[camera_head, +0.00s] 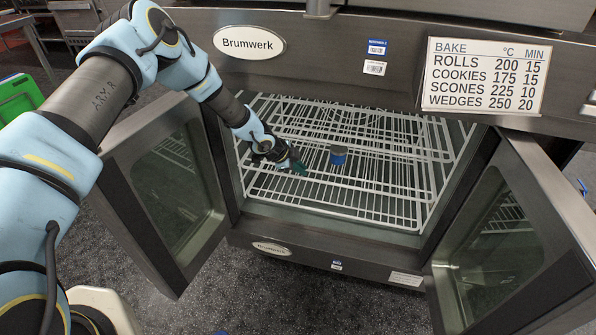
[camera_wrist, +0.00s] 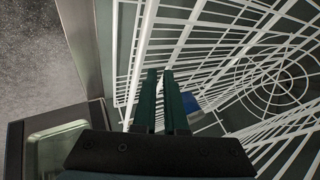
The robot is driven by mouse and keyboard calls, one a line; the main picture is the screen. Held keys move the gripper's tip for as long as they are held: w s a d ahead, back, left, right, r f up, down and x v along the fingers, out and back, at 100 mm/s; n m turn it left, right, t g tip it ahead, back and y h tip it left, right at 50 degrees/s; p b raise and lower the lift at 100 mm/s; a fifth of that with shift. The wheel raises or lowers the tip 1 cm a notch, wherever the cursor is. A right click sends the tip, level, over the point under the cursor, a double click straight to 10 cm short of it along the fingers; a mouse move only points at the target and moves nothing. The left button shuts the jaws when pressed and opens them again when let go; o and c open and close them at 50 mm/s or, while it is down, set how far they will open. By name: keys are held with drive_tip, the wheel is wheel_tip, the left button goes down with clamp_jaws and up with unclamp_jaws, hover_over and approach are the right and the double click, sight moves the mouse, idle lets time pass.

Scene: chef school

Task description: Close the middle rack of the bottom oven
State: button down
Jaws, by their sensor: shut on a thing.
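The oven (camera_head: 330,235) stands with both its left glass door (camera_head: 178,190) and right glass door (camera_head: 490,245) swung open. White wire racks show inside at different heights; one rack (camera_head: 330,208) reaches close to the front opening. I cannot tell for sure which level it is. My gripper (camera_head: 298,168) is inside the opening, left of centre. In the wrist view its dark green fingers (camera_wrist: 160,74) are close together among the white wires (camera_wrist: 150,45), shut on what looks like a rack wire. The exact contact is hidden.
A small blue and grey object (camera_head: 338,154) sits among the racks, right of my gripper; its blue part shows in the wrist view (camera_wrist: 190,102). A baking chart (camera_head: 484,76) is on the panel above. The open doors flank the opening closely. Grey floor lies in front.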

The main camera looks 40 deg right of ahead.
drive_tip(key=shift+w+d+f+p, duration=0.2)
drive_tip(key=shift+d+p, duration=0.1)
drive_tip(key=shift+d, duration=0.3)
drive_tip(key=shift+d+r, duration=0.1)
drive_tip(key=shift+d, duration=0.05)
